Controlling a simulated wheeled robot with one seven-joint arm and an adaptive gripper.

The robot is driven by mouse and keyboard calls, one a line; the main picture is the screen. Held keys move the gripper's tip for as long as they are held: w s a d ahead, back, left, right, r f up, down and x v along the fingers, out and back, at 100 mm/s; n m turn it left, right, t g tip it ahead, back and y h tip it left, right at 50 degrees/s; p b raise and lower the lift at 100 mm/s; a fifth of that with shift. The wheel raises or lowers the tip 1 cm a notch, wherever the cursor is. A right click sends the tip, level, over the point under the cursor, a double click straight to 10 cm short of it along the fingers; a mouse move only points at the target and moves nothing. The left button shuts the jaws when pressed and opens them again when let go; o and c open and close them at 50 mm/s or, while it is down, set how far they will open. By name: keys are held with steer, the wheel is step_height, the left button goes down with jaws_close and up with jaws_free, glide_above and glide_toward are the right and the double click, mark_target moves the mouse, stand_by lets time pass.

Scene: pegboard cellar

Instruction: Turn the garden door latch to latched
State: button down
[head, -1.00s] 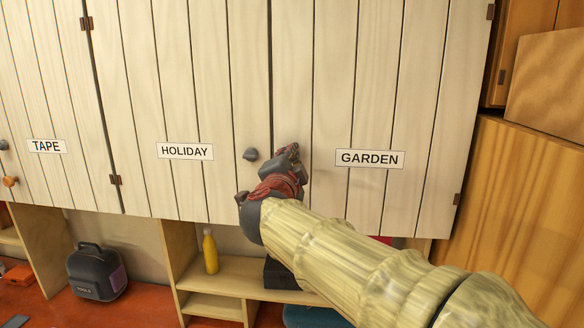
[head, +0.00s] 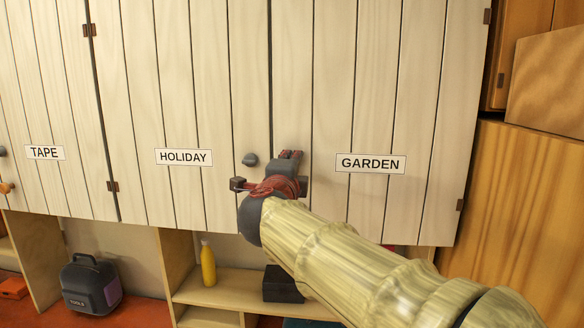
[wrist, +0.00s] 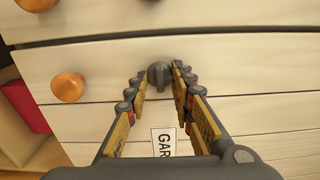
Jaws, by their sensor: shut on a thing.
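The garden door (head: 390,120) is a shut pale plank door with a GARDEN label (head: 370,163); part of that label shows in the wrist view (wrist: 163,142). Its latch (wrist: 158,76) is a small dark grey knob left of the label, seen in the wrist view between my fingertips. My gripper (head: 275,183) covers the latch in the head view. In the wrist view my gripper (wrist: 159,80) has its fingers on either side of the knob, shut on it. The knob's exact angle is hard to read.
The holiday door (head: 190,90) stands shut to the left, with its own grey latch (head: 250,159) close to my gripper. An orange knob (wrist: 68,87) shows beside the garden latch in the wrist view. Below are a shelf with a yellow bottle (head: 208,263) and a tool case (head: 90,285).

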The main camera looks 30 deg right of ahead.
steer(key=c, duration=1.5)
jaws_free()
steer(key=shift+c, duration=0.2)
steer(key=v, duration=1.2)
steer(key=shift+w+a, duration=0.1)
